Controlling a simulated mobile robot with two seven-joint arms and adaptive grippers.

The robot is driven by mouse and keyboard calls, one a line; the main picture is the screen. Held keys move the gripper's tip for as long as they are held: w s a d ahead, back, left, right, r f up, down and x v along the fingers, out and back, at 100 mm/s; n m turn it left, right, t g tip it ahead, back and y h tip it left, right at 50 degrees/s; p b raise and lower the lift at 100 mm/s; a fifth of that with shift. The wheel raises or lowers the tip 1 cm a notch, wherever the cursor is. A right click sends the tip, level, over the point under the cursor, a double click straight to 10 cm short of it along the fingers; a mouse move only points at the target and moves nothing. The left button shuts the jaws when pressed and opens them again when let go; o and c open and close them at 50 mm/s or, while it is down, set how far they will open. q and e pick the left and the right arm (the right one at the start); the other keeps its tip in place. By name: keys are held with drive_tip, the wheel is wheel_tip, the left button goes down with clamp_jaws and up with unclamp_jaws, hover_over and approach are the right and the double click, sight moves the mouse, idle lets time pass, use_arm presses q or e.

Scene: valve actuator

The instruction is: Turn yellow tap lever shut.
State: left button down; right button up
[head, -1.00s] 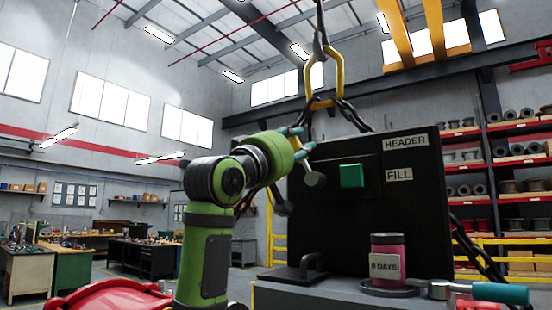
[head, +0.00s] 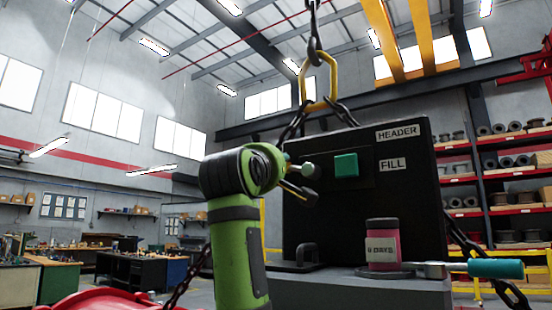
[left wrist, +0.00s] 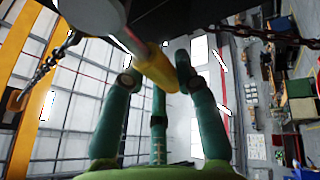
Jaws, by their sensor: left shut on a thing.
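The yellow tap lever (left wrist: 157,68) shows in the left wrist view, running from a grey round hub (left wrist: 90,14) to between my teal fingers. My left gripper (left wrist: 160,78) is shut on it near its end, with fingers on both sides. In the head view my left gripper (head: 290,170) is beside the front of the black panel (head: 410,205), by a grey round knob (head: 310,171). My right gripper is in neither view.
The panel bears a green square (head: 346,165) and HEADER and FILL labels. Chains and a yellow lifting link (head: 320,80) hang above.

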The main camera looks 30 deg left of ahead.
use_arm(q)
drive_tip(key=shift+a+f+n, duration=0.1)
drive_tip(key=shift+f+n, duration=0.15)
drive_tip(key=shift+n, duration=0.55)
drive_tip(key=shift+g+y, duration=0.3)
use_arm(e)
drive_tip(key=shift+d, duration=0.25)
use_arm(q)
drive_tip(key=c, duration=0.9)
unclamp_jaws()
drive_tip(key=shift+f, duration=0.1)
drive_tip(key=shift+w+f, duration=0.15)
drive_tip(key=shift+w, duration=0.05)
drive_tip(key=shift+s, duration=0.1)
drive_tip(key=v, duration=1.2)
